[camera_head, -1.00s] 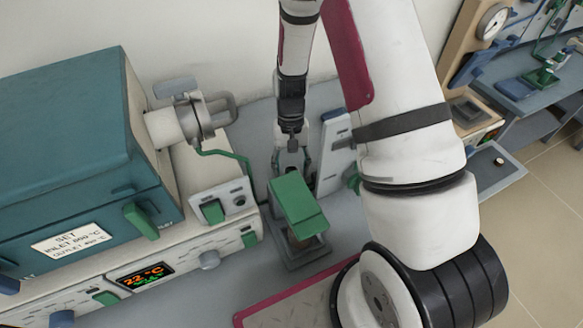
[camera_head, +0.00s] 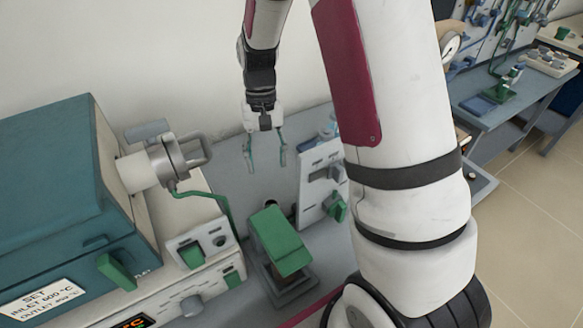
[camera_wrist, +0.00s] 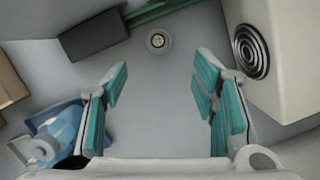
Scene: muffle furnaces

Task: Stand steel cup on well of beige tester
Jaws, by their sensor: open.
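A small round, light-rimmed object, apparently the steel cup (camera_wrist: 158,41), stands on the grey bench in the wrist view. In the head view only a small dark-edged part of it (camera_head: 293,208) shows beside the green-topped device. The beige tester (camera_wrist: 285,60) is at the right of the wrist view, with a dark ringed round well (camera_wrist: 250,51) on its top.
A green-topped dark device (camera_head: 280,240) stands left of the cup. A teal furnace (camera_head: 50,170) with a pipe fitting (camera_head: 165,165) fills the left. A light blue object (camera_wrist: 62,128) lies at lower left of the wrist view. Bare bench lies between the fingers.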

